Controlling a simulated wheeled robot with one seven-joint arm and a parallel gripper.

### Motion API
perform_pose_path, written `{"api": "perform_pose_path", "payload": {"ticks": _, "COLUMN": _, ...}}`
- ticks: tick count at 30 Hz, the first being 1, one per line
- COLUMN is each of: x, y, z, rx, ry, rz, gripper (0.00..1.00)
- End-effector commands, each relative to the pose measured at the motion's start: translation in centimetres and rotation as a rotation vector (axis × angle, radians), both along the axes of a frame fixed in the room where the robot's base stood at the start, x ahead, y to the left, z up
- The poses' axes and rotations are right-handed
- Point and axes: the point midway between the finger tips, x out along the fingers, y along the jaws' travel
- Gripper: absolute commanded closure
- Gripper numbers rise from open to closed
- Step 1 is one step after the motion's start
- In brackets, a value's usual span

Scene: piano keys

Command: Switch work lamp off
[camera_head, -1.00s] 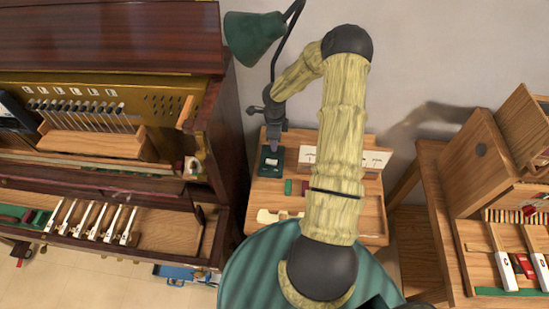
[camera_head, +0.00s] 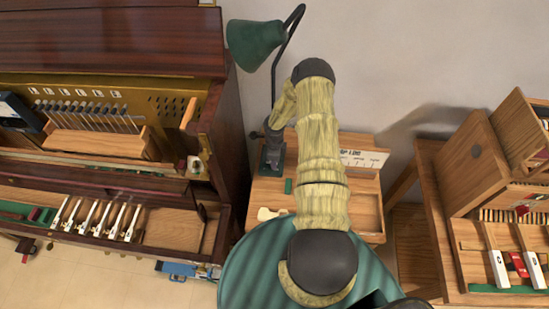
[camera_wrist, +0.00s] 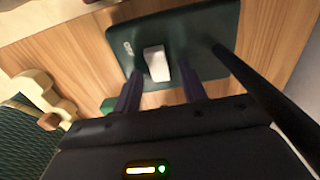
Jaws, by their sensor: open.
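The work lamp has a dark green shade (camera_head: 253,42) on a black curved stem at the back of the small wooden table, left of my arm. In the wrist view its dark green base (camera_wrist: 212,40) lies on the wood with a white rocker switch (camera_wrist: 156,64) on top. My gripper (camera_wrist: 158,74) is open, its two fingers pointing at the base on either side of the switch's near end. I cannot tell whether the fingers touch the base. In the head view my gripper (camera_head: 272,160) covers most of the base. Whether the lamp is lit cannot be told.
The dark wooden piano (camera_head: 110,45) stands close on the left. The lamp stem (camera_wrist: 275,95) rises just right of my gripper in the wrist view. A pale wooden piece (camera_wrist: 40,98) lies at the left. Another wooden key mechanism (camera_head: 455,200) stands right of the table.

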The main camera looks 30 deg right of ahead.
Motion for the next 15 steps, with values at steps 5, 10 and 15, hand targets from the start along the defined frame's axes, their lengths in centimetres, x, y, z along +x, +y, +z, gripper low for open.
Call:
{"api": "perform_pose_path", "payload": {"ticks": 5, "x": -0.01, "y": 0.00, "z": 0.00, "rx": 0.000, "ry": 0.000, "rz": 0.000, "gripper": 0.70}}
{"api": "perform_pose_path", "payload": {"ticks": 10, "x": -0.02, "y": 0.00, "z": 0.02, "rx": 0.001, "ry": 0.001, "rz": 0.000, "gripper": 1.00}}
{"api": "perform_pose_path", "payload": {"ticks": 15, "x": 0.00, "y": 0.05, "z": -0.04, "rx": -0.007, "ry": 0.007, "rz": 0.001, "gripper": 1.00}}
